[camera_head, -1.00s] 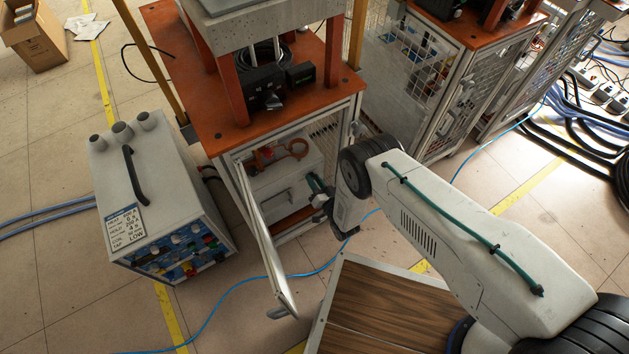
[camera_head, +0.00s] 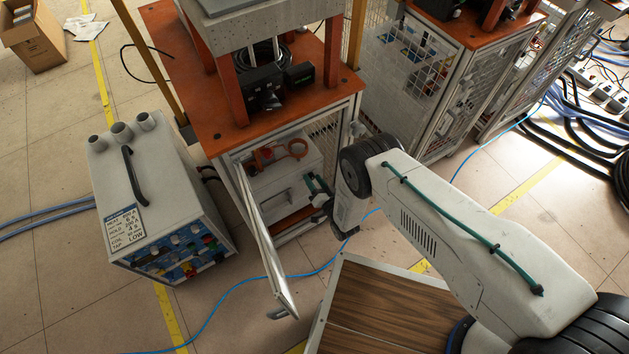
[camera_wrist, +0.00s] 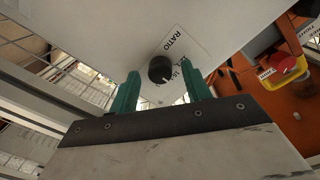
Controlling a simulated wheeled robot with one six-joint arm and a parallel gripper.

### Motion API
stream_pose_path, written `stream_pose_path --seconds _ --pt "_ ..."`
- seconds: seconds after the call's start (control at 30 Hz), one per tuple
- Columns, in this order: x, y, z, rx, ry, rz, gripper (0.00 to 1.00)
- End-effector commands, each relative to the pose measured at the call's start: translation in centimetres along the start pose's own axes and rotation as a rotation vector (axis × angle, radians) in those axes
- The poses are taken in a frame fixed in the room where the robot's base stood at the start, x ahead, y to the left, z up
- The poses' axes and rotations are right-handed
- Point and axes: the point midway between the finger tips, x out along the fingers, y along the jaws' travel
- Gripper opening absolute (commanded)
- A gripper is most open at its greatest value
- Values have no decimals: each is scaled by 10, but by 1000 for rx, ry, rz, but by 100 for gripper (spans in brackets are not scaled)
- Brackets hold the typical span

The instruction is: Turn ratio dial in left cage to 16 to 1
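The ratio dial (camera_wrist: 160,69) is a black round knob on a white panel, next to a label reading RATIO (camera_wrist: 178,50). The label's numbers are partly hidden and too small to read surely. My gripper (camera_wrist: 160,88) has its two green fingers apart, one on each side of the dial in the wrist view, with nothing held between them. I cannot tell whether the fingertips reach around the knob. In the head view my gripper (camera_head: 318,188) is at the open front of the left cage (camera_head: 345,110), beside the white box (camera_head: 285,180) inside; the dial is hidden there.
The cage door (camera_head: 265,245) stands open left of my gripper. Orange coil parts (camera_head: 290,150) lie on the white box. A red and yellow button (camera_wrist: 290,67) shows in the wrist view. A grey power unit (camera_head: 160,190) stands left; a blue cable (camera_head: 235,292) crosses the floor.

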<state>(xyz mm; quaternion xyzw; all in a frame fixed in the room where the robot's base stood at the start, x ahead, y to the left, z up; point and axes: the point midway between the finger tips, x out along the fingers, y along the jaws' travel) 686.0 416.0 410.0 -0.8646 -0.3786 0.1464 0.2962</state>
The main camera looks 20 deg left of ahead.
Motion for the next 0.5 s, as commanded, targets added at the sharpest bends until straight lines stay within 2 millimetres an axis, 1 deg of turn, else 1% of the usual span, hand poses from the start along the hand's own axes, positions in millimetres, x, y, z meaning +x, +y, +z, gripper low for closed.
stream_pose_path --seconds 0.13,0.23,0.5 --pt "-1 0 0 0 0 -1 48" --pt "-8 0 0 0 -1 0 48" --pt "-53 0 0 0 -2 1 48"
